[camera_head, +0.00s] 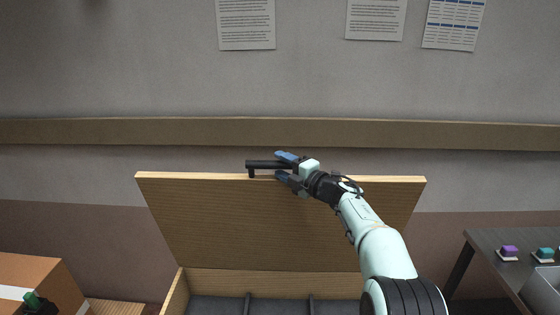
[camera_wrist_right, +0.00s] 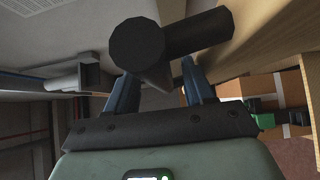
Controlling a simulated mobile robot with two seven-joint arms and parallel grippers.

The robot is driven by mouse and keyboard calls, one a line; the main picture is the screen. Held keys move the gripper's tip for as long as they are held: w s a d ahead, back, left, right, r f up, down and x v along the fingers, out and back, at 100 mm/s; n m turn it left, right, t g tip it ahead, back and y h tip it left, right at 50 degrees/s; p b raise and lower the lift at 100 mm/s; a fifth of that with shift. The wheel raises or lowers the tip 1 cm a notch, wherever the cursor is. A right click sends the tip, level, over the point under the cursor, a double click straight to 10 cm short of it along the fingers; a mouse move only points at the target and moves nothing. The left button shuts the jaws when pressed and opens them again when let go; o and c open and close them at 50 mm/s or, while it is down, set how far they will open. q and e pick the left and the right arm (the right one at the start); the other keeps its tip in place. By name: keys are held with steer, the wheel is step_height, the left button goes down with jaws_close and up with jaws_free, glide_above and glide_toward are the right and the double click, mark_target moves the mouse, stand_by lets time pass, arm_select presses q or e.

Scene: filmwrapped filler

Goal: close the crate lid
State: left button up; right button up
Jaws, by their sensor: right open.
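The wooden crate lid (camera_head: 255,225) stands raised at the back of the crate (camera_head: 173,292), its broad face toward me. A black bar handle (camera_head: 262,164) sits at the lid's top edge, left of its middle. My right gripper (camera_head: 281,167) is open at the handle's right end, with one blue finger above and one below the bar's line. In the right wrist view the dark handle (camera_wrist_right: 150,48) fills the space in front of the open fingers (camera_wrist_right: 160,88). I cannot tell whether they touch it. My left gripper is not in view.
A cardboard box (camera_head: 42,272) with a green and black object (camera_head: 38,303) is at the lower left. A dark table (camera_head: 490,250) at right carries a purple item (camera_head: 508,252), a teal item (camera_head: 544,254) and a grey bin (camera_head: 545,290). A wooden rail (camera_head: 100,132) crosses the wall behind.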

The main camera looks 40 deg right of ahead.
steer(key=shift+w, duration=0.8)
steer(key=shift+s, duration=0.1)
steer(key=shift+a, duration=0.1)
jaws_close()
